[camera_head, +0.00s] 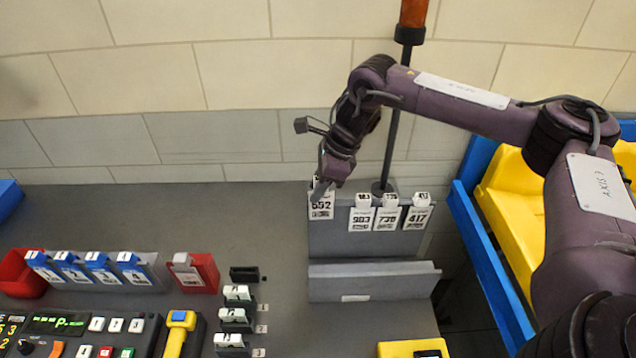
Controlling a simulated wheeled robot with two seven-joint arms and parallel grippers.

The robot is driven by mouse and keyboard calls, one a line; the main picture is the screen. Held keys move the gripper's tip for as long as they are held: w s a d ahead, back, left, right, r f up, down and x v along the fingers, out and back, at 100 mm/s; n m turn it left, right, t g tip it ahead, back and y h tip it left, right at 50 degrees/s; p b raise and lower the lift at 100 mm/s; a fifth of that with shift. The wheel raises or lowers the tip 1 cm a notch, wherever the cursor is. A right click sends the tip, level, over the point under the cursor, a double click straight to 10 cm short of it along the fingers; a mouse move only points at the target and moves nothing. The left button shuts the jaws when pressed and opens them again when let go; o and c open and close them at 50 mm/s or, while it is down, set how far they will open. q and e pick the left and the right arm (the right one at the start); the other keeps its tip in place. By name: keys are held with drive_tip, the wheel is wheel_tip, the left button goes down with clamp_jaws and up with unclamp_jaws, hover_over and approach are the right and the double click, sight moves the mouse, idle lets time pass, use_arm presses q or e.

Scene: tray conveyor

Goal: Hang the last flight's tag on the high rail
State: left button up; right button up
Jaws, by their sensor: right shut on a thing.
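My right gripper (324,183) is shut on a white tag numbered 552 (321,210). It holds the tag at the left end of the upper grey rail panel (340,244). Whether the tag is hooked on the rail or only in front of it, I cannot tell. To its right, tags 983 (361,221), 736 (387,220) and 417 (416,218) hang side by side along the same panel's top edge. A lower grey rail (370,287) in front holds no tags. My left gripper is out of view.
A dark pole with an orange lamp (413,14) rises behind the tags. Blue-topped tags (97,264) stand in a holder at left between red bins (22,273). A control panel (60,326) lies front left. A blue frame with yellow trays (508,205) stands at right.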

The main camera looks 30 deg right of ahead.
drive_tip(key=shift+f+b, duration=1.55)
drive_tip(key=shift+f, duration=1.1)
drive_tip(key=o, duration=1)
drive_tip(key=shift+o, duration=0.2)
drive_tip(key=b+v, duration=0.2)
drive_tip(key=v, duration=0.4)
drive_tip(key=shift+d+r, duration=0.15)
drive_tip(key=shift+r, duration=0.25)
drive_tip(key=shift+s+d+r, duration=0.15)
drive_tip(key=shift+r, duration=0.3)
